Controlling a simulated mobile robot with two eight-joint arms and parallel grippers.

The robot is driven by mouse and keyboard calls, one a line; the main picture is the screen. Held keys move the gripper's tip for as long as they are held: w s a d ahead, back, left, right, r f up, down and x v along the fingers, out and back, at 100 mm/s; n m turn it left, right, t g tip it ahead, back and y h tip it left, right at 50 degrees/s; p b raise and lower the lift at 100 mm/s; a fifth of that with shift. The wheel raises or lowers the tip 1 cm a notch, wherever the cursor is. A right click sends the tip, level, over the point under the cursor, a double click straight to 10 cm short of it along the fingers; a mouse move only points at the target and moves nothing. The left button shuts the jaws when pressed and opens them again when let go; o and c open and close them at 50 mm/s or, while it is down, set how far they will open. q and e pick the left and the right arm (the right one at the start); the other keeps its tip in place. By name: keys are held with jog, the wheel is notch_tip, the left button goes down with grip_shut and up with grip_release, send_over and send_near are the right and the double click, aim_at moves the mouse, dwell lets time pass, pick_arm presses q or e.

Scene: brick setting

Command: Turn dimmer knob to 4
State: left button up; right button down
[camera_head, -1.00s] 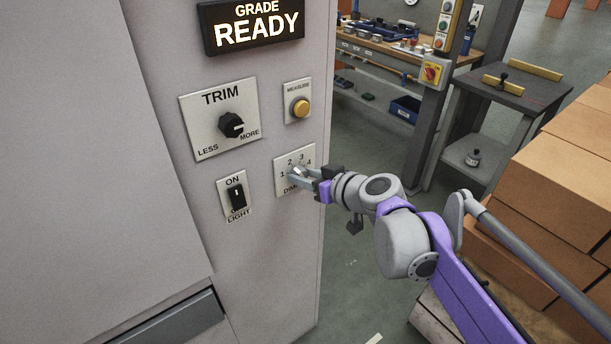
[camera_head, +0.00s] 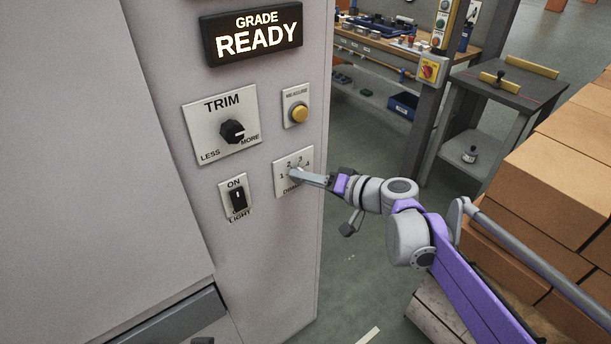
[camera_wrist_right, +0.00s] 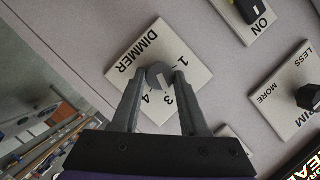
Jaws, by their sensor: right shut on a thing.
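The dimmer plate (camera_head: 286,188) is a white panel low on the right part of the grey cabinet front, with numbers around a grey round knob (camera_wrist_right: 159,76). My right gripper (camera_head: 297,175) reaches it from the right and covers much of the plate in the head view. In the right wrist view the two fingers of my right gripper (camera_wrist_right: 157,82) are closed on opposite sides of the knob. The knob's white mark points roughly toward the 3; its exact setting is hard to read. The 1, 3 and 4 show there.
The trim knob (camera_head: 232,131), light switch (camera_head: 237,199) and yellow measure button (camera_head: 299,113) are close by on the cabinet. A lit sign (camera_head: 254,34) reads GRADE READY. Stacked boxes (camera_head: 560,180) stand at right, and a grey side table (camera_head: 505,95) stands behind.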

jog(key=m+y, duration=0.1)
jog(key=m, duration=0.2)
jog(key=m+y+b, duration=0.1)
jog(key=m, duration=0.2)
jog(key=m+t+y+b, duration=0.1)
jog(key=m+y, duration=0.1)
jog(key=m, duration=0.1)
jog(key=shift+d+f+m, duration=0.1)
jog(key=shift+f+m, duration=0.2)
jog(key=shift+f, duration=0.1)
dwell(0.4)
jog(key=shift+c, duration=2.1)
grip_release()
jog(key=v, duration=1)
jog(key=shift+s+d, duration=0.25)
jog(key=shift+d, duration=0.05)
jog(key=shift+f, duration=0.1)
